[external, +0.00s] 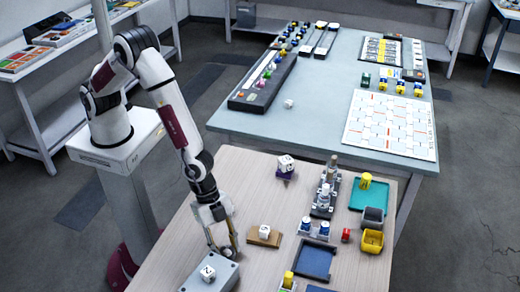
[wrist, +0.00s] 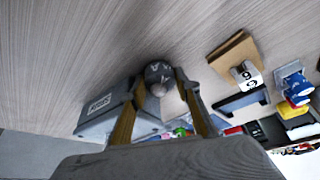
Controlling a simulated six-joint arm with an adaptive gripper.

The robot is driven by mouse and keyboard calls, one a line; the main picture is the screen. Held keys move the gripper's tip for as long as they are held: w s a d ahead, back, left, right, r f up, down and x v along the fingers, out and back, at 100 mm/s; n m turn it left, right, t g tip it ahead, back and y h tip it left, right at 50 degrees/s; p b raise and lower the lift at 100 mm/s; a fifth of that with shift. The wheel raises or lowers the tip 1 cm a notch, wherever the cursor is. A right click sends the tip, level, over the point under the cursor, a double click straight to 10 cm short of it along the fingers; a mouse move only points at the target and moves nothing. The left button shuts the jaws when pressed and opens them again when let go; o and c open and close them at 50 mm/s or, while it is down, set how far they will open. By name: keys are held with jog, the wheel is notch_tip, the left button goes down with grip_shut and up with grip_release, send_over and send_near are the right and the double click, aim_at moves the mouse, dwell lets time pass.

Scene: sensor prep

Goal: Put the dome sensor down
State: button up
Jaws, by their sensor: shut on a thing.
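My gripper (external: 222,246) reaches down over the near left part of the wooden table. In the wrist view its two fingers (wrist: 163,86) are closed on a small rounded grey piece with pale marks, which I take as the dome sensor (wrist: 158,71). The piece is between the fingertips; its lower part is partly hidden. In the external view the held piece is too small to make out. The grey box also shows left of the fingers in the wrist view (wrist: 100,122).
A wooden block (external: 274,240) with a white cube (external: 265,231) is right of my gripper. A blue tray (external: 315,262), bottle rack (external: 323,205), green tray (external: 368,197) and yellow bin (external: 372,242) stand further right. Bare tabletop (external: 225,180) lies behind the gripper.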

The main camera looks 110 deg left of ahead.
jog(key=shift+f, duration=0.15)
jog(key=o, duration=0.8)
jog(key=shift+o, duration=0.2)
jog(key=shift+v, duration=0.95)
jog(key=v, duration=1)
jog(key=shift+a+r, duration=0.1)
jog(key=shift+r, duration=0.1)
